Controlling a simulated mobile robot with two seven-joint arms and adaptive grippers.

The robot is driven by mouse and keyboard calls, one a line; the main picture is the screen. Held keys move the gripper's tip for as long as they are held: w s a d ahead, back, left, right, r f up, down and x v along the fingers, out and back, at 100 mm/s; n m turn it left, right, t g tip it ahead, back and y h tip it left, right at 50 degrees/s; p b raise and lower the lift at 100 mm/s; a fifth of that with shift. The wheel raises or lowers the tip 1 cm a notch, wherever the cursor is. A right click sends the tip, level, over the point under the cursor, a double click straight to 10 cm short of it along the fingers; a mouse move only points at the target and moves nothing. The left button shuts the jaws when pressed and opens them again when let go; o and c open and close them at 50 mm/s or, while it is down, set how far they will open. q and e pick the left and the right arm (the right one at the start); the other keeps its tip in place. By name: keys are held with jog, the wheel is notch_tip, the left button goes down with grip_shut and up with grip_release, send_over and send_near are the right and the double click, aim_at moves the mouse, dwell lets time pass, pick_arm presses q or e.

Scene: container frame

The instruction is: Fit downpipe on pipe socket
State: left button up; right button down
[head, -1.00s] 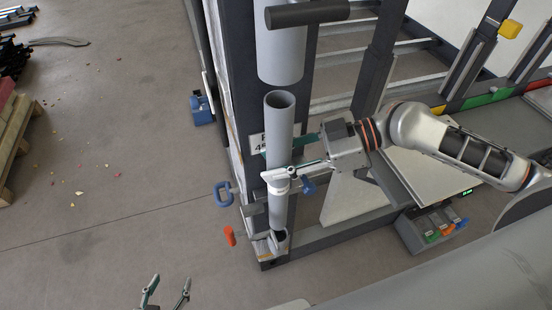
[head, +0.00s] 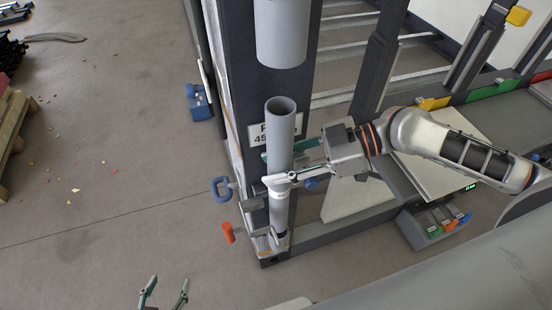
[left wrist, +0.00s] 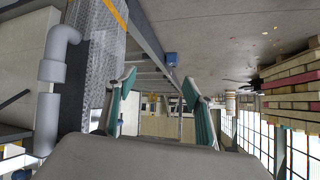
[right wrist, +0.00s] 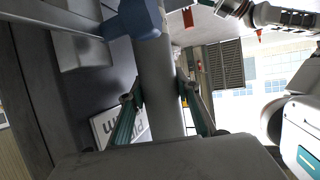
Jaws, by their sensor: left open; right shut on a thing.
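The grey downpipe (head: 281,130) stands near upright beside the dark frame post in the head view. My right gripper (head: 269,169) is shut around its middle; the right wrist view also shows the pipe (right wrist: 156,85) between the fingers. The pipe's lower end is at the pipe socket (head: 279,240) at the foot of the post. I cannot tell how deep it sits there. Its open top is below and apart from a wider grey pipe (head: 282,30) hanging above. My left gripper (head: 166,287) is open and empty at the bottom edge of the head view.
A blue clamp handle (head: 222,189) and an orange handle (head: 227,232) stick out left of the post. A bin with coloured items (head: 437,225) stands right of it. A wooden pallet (head: 12,125) is far left. The floor between is mostly clear.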

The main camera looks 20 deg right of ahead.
jog(key=shift+f+b, duration=0.45)
jog(key=shift+f, duration=0.45)
pick_arm(q)
jog(key=shift+w+a, duration=0.3)
jog(key=shift+w, duration=0.25)
jog(key=shift+s+d+f, duration=0.1)
jog(key=shift+s+f, duration=0.05)
jog(key=shift+s+f, duration=0.45)
jog(key=shift+s, duration=0.1)
jog(key=shift+w, duration=0.25)
jog(key=shift+w+r, duration=0.3)
jog(key=shift+w, duration=0.05)
jog(key=shift+s+f, duration=0.1)
